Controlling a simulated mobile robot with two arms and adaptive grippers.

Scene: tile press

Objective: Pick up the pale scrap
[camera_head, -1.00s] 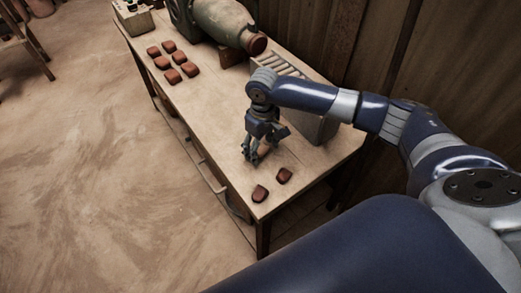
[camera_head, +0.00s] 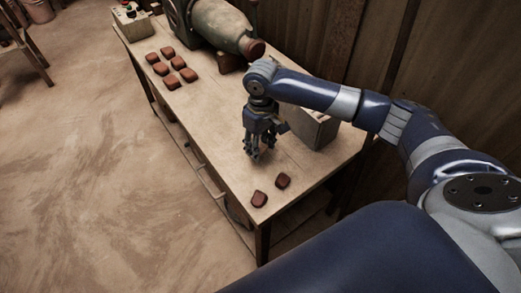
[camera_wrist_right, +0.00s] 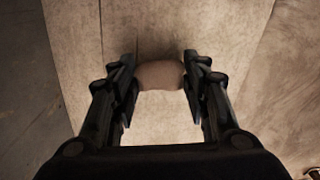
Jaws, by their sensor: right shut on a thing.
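The pale scrap (camera_wrist_right: 160,75) is a small, rounded, pinkish-tan lump between the fingers in the right wrist view. My right gripper (camera_wrist_right: 159,82) is shut on it, with a finger pad against each side. In the head view my right gripper (camera_head: 258,155) points down over the front part of the wooden table (camera_head: 215,130). The scrap is hidden behind the fingers there. I cannot tell from these frames how far it is above the tabletop. My left gripper is not in view.
Two dark red-brown pieces (camera_head: 259,198) lie near the table's front corner. Several similar pieces (camera_head: 171,81) lie farther back. A large green-grey machine (camera_head: 222,25) stands at the back, and a grey box (camera_head: 312,130) stands right of my gripper. A control box (camera_head: 131,20) is at the far end.

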